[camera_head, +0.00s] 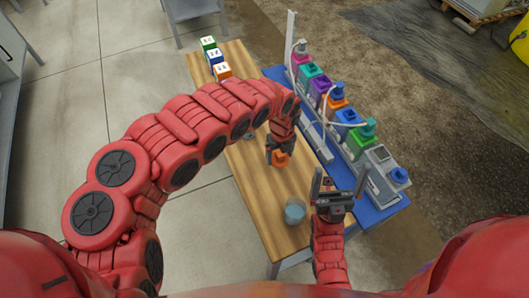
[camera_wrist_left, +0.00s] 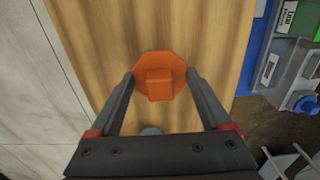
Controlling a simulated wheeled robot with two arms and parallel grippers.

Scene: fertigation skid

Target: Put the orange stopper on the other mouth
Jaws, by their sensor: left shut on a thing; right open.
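The orange stopper (camera_head: 282,159) is in my left gripper (camera_head: 279,149), above the wooden bench. In the left wrist view the stopper (camera_wrist_left: 158,76) has an octagonal flange with a square block on it, and the fingers of my left gripper (camera_wrist_left: 160,82) close on its two sides. My right gripper (camera_head: 331,190) is open and empty near the blue skid base (camera_head: 386,212). Coloured bottles stand in a row on the skid, including an orange one (camera_head: 336,103) with a blue top. I cannot make out which mouth is bare.
A bluish cup (camera_head: 295,214) stands on the wooden bench (camera_head: 260,200). Green (camera_head: 208,44), blue (camera_head: 214,57) and orange (camera_head: 222,71) labelled cubes sit at its far end. A white post (camera_head: 290,38) with thin tubing rises beside the bottles. A grey unit (camera_head: 378,180) stands at the near end.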

